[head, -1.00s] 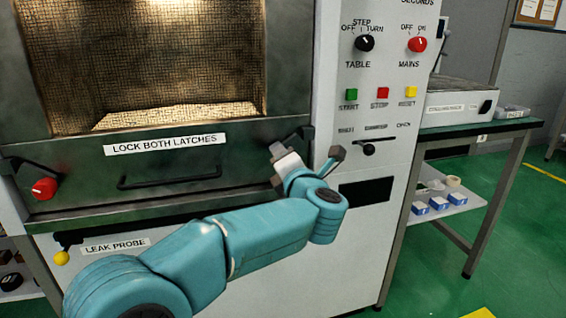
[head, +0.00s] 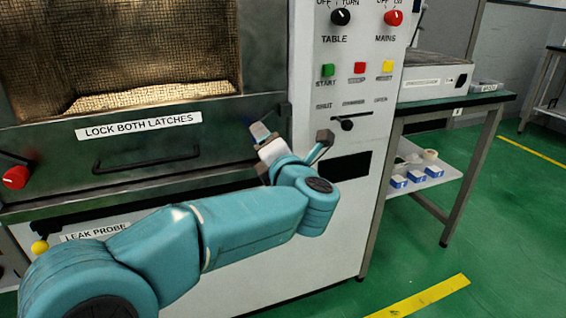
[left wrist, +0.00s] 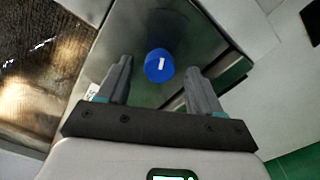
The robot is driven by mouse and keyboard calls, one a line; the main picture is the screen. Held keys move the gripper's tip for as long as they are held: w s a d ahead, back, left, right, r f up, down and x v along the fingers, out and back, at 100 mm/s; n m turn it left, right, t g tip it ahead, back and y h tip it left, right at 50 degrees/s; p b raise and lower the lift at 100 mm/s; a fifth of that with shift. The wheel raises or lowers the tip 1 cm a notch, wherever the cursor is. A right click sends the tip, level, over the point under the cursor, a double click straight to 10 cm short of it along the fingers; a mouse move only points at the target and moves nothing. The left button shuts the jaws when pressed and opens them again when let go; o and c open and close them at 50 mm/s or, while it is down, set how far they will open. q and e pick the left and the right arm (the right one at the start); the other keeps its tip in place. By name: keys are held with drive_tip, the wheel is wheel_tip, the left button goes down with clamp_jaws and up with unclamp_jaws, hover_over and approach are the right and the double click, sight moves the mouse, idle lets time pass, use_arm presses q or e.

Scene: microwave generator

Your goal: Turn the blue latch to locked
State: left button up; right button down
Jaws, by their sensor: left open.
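The blue latch (left wrist: 159,65) shows in the left wrist view as a round blue knob with a white mark, on the dark metal door front. It lies between and beyond the two fingers of my left gripper (left wrist: 158,75), which is open. I see no contact with the fingers. In the head view my left gripper (head: 294,142) is at the right end of the door, and it mostly hides the blue latch; only a hint of blue shows there. My right gripper is not in view.
A red latch knob (head: 15,177) is at the door's left end. A door handle (head: 146,154) lies between. A control panel with a black knob (head: 340,17), red knob (head: 393,18) and lever (head: 347,124) is right of the gripper.

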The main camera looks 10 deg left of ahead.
use_arm(q)
drive_tip(key=p+v, duration=0.1)
drive_tip(key=v, duration=1.1)
drive_tip(key=shift+s, duration=0.15)
drive_tip(key=shift+d, duration=0.1)
